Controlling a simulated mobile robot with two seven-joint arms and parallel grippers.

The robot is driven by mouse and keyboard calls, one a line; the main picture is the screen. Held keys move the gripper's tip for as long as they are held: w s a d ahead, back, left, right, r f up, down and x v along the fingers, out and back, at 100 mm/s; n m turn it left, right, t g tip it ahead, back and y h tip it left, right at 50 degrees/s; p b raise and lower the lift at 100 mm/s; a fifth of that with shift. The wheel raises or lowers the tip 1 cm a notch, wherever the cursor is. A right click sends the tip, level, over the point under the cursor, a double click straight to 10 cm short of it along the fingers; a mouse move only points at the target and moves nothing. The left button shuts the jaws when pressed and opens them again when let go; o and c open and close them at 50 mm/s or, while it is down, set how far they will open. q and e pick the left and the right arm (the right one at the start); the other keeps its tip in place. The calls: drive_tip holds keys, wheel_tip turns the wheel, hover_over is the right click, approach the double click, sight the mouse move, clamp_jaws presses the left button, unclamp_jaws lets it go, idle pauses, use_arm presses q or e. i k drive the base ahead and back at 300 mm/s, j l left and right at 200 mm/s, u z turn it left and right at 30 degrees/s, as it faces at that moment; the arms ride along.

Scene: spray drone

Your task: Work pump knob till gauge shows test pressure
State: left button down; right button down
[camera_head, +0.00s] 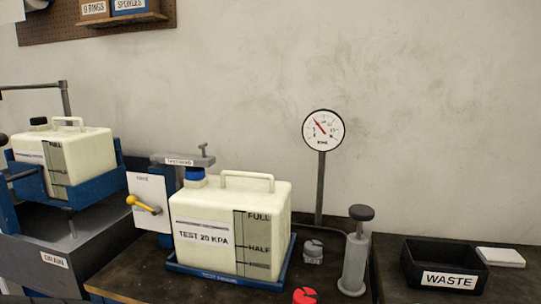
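The pump (354,262) is an upright grey cylinder on the dark bench, right of centre. Its dark round knob (361,212) sits on a short rod above the body. The gauge (323,130) is a white dial on a grey post (320,190) behind the pump. Its red needle points to the upper left; the scale figures are too small to read surely. A cream tank (215,209) labelled "TEST 20 KPA" stands in a blue tray (222,281) left of the pump. Its blue cap is under a grey clamp (183,160). Neither gripper shows.
A small grey fitting (312,250) and a red part (305,296) lie between tank and pump. A black WASTE bin (412,268) and white pad (501,257) are at right. A yellow-handled lever (143,205) and a second tank (90,153) are at left.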

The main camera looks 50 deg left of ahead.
sight(360, 213)
drive_tip(key=i+j+u, duration=0.15)
drive_tip(key=u, duration=0.25)
drive_tip(key=i+u, duration=0.35)
drive_tip(key=k+z, duration=0.2)
drive_tip(key=k+j, duration=0.05)
drive_tip(key=k, duration=0.05)
